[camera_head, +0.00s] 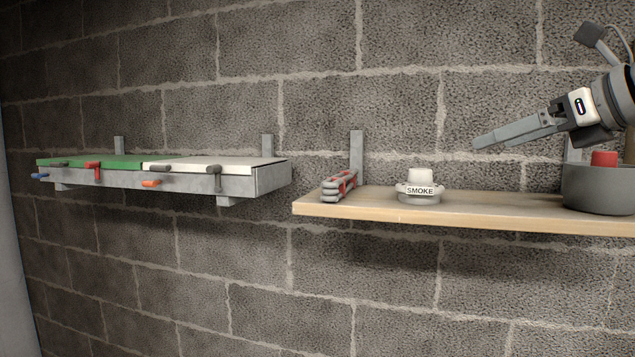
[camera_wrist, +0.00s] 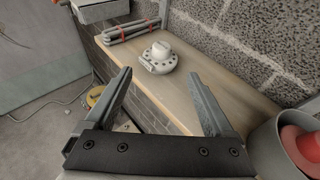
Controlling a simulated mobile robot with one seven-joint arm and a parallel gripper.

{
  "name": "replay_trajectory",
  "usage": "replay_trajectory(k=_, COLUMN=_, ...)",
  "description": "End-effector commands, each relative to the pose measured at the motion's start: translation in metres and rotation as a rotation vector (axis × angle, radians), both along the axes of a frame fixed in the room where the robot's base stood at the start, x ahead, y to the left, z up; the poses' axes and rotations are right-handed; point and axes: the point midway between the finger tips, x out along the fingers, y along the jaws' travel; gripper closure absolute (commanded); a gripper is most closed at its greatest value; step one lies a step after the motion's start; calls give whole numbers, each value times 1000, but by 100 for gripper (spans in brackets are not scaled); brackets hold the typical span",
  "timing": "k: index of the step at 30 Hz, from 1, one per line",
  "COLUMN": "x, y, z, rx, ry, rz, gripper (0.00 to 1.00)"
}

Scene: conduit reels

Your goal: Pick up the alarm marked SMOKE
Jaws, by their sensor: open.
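The alarm marked SMOKE (camera_head: 420,190) is a white round unit with a raised cap on a grey base. It stands upright on the wooden shelf (camera_head: 470,213). In the wrist view the alarm (camera_wrist: 159,57) shows ahead of my fingers, apart from them. My gripper (camera_head: 476,144) is up and to the right of the alarm in the head view, above the shelf. In the wrist view my gripper (camera_wrist: 160,90) has its two fingers spread wide with nothing between them.
A bundle of grey rods with red bands (camera_head: 339,186) lies left of the alarm. A dark round pot (camera_head: 598,188) with a red object (camera_head: 604,158) stands at the shelf's right. A second shelf (camera_head: 200,182) with green and white tops and several coloured-handled tools hangs left. Block wall behind.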

Motion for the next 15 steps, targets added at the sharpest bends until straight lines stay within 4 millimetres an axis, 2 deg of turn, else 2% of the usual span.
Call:
replay_trajectory(k=5, x=15, y=5, z=-7, rx=29, ry=18, rz=-9, gripper=12)
replay_trajectory(k=15, x=79, y=31, z=-32, rx=26, ry=16, rz=-8, gripper=12)
